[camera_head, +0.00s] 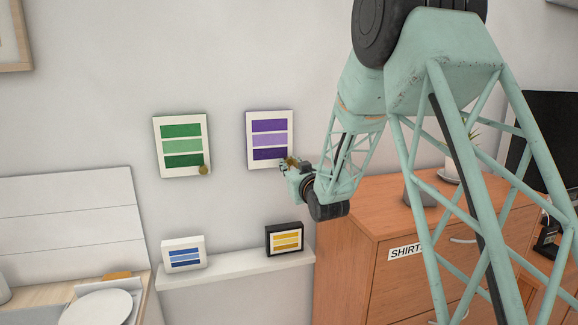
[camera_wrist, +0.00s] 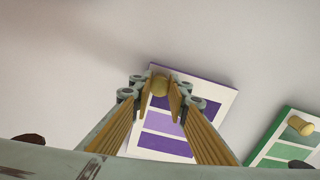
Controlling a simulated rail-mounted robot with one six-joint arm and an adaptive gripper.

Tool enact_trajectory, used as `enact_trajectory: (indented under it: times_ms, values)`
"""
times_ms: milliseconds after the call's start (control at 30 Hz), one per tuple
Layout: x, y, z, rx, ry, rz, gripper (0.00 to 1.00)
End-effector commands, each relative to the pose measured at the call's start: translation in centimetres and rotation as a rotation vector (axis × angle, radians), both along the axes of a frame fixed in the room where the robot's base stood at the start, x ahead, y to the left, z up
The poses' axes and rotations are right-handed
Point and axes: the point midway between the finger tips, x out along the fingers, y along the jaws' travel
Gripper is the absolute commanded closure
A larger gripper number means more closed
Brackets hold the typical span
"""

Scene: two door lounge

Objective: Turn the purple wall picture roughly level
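The purple wall picture (camera_head: 269,140), white-framed with three purple bands, hangs on the wall. It looks nearly upright, its top edge close to parallel with that of the green picture beside it. Its brass-coloured knob (camera_wrist: 160,86) is at one corner, the lower right one in the head view. My gripper (camera_head: 291,162) is at that corner. In the wrist view, my two fingers (camera_wrist: 161,91) stand on either side of the knob, close to it. I cannot tell whether they touch it or leave a small gap.
The green picture (camera_head: 181,146), also with a knob, hangs to the left. Below are a white shelf (camera_head: 235,268) with a blue-striped frame (camera_head: 184,253) and a black yellow-striped frame (camera_head: 285,240). A wooden cabinet (camera_head: 360,240) with a plant stands at right, below my arm.

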Motion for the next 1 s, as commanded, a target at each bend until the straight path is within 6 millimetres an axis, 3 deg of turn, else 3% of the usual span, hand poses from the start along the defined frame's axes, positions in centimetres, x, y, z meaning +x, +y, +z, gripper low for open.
enact_trajectory:
  times_ms: [133,633,1000]
  values:
    - [0.0,0.0,0.0,0.000,-0.001,0.000,0.71]
    - [-0.5,-0.2,0.0,0.000,-0.001,0.000,0.71]
    - [-4.0,-1.4,0.0,0.001,0.000,0.000,0.71]
